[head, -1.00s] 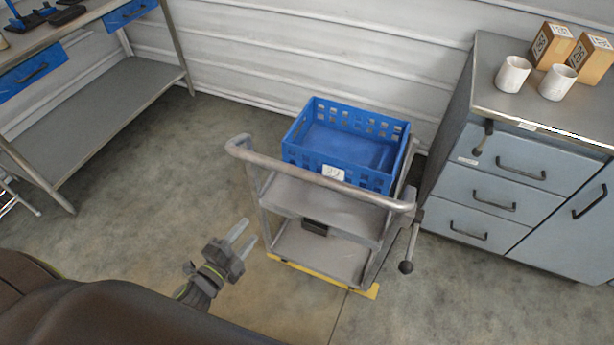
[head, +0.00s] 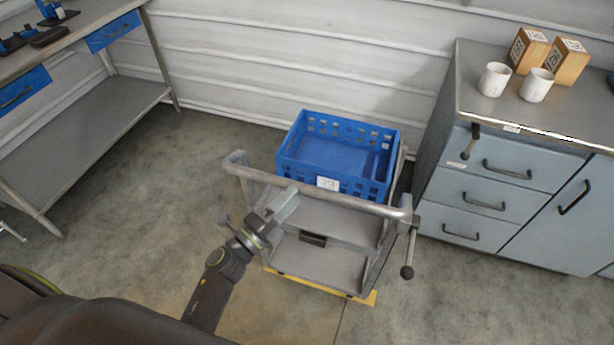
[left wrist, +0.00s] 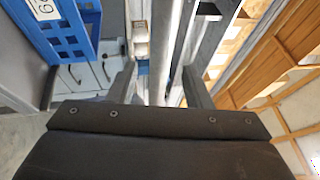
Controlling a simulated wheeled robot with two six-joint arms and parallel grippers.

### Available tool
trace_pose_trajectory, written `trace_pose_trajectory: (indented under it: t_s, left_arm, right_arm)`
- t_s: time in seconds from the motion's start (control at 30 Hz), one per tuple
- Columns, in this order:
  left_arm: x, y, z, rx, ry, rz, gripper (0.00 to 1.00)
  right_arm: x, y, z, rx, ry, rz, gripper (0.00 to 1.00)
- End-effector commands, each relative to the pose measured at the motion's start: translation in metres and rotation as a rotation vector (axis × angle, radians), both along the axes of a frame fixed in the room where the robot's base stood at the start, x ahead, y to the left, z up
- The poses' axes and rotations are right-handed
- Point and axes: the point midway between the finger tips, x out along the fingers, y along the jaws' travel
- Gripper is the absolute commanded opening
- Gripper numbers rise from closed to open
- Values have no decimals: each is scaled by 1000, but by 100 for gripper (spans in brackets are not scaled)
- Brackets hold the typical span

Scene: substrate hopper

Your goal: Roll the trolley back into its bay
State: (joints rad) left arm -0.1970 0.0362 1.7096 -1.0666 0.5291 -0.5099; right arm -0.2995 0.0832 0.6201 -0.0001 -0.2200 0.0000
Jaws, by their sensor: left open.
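The grey metal trolley (head: 345,222) stands on the floor against the wall, left of the drawer cabinet. Its push handle (head: 335,194) faces me. Yellow floor marking (head: 320,287) shows along its near lower edge. A blue crate (head: 330,157) with a white label sits on its top. My left gripper (head: 257,203) is open at the left part of the handle. In the left wrist view a grey bar (left wrist: 168,45), seemingly the handle, runs between the spread fingers (left wrist: 160,85); I cannot tell whether they touch it. My right gripper is not in view.
A lever with a black knob (head: 407,271) hangs at the trolley's right side. The drawer cabinet (head: 455,185) carries two white mugs (head: 494,79) and two boxes (head: 567,62). A workbench (head: 75,145) stands at the left. The floor between bench and trolley is clear.

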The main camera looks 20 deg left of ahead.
Motion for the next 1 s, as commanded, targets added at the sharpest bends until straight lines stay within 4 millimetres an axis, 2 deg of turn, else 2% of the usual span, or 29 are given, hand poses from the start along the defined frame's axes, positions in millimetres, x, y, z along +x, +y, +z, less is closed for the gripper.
trace_pose_trajectory:
  t_s: [0.1, 0.3, 0.5, 0.73, 0.77, 1.0]
  left_arm:
    - [23, -11, 7, -3, -2, -2, 45]
    - [48, -22, 10, -2, 0, 1, 45]
    - [57, -27, 11, -2, 1, 1, 45]
    - [57, -27, 11, -2, 1, 1, 45]
    - [57, -27, 11, -2, 1, 1, 44]
    - [57, -26, 11, -2, 1, 1, 12]
  right_arm:
    - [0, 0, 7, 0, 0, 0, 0]
    - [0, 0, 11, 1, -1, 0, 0]
    - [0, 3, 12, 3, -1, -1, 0]
    - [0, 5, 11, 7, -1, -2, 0]
    - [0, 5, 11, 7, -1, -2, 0]
    - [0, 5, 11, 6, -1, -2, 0]
